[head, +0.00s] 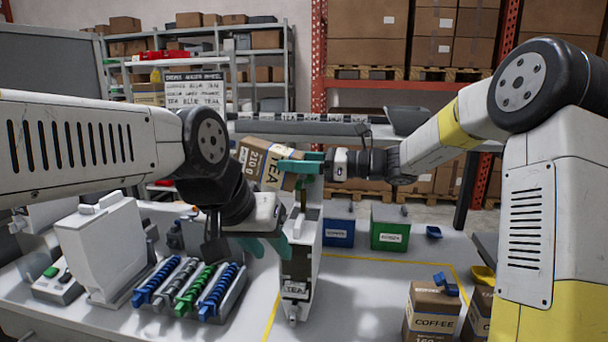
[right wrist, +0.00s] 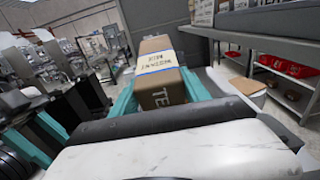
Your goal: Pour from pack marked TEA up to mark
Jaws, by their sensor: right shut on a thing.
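The brown TEA pack (head: 262,163), with white label and blue band, is tilted on its side in my right gripper (head: 300,170), whose teal fingers are shut on it. It also shows between the fingers in the right wrist view (right wrist: 165,75). The pack is above the upright grey-white canister labelled TEA (head: 298,262). My left gripper (head: 266,246) is low, just left of the canister, its teal fingers apart; whether it touches the canister is unclear.
Blue and green augers (head: 190,287) lie in a rack at the left, near a white canister (head: 103,248). A blue bin (head: 338,228) and a green bin (head: 390,230) stand behind right. A COFFEE pack (head: 432,312) is front right.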

